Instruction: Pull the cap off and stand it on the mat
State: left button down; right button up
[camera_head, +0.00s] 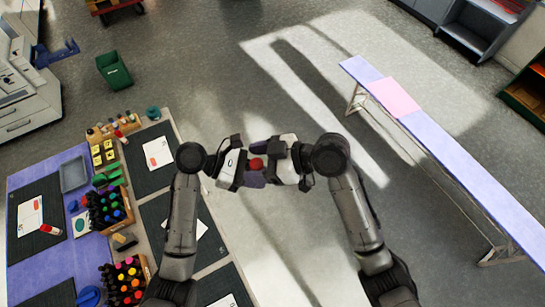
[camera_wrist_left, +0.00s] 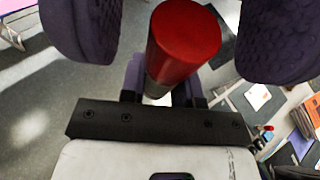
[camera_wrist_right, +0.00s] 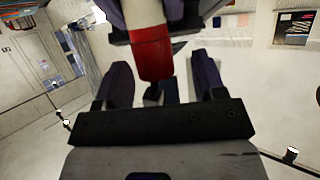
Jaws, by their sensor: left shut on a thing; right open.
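A glue stick with a white body (camera_wrist_right: 143,14) and a red cap (camera_wrist_right: 153,55) is held between my two grippers, above the floor. The cap is a red cylinder in the left wrist view (camera_wrist_left: 184,45) and a red spot in the head view (camera_head: 256,163). My left gripper (camera_wrist_left: 163,85) is shut on the stick, with the cap facing my right gripper. My right gripper (camera_wrist_right: 162,80) is open; its fingers are on both sides of the cap, apart from it. A pink mat (camera_head: 388,97) lies on the long purple bench (camera_head: 450,160) at the right.
The left table (camera_head: 30,275) carries dark mats (camera_head: 150,158), a grey tray (camera_head: 73,175), crates of coloured bottles (camera_head: 108,207) and another red-capped stick (camera_head: 48,229). A green bin (camera_head: 114,70) stands on the floor. Open floor lies between table and bench.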

jog(key=shift+a+f, duration=0.25)
jog(key=shift+a, duration=0.45)
jog(key=shift+c, duration=0.2)
jog(key=c, duration=1.1)
jog(key=shift+r, duration=0.25)
jog(key=shift+r, duration=0.85)
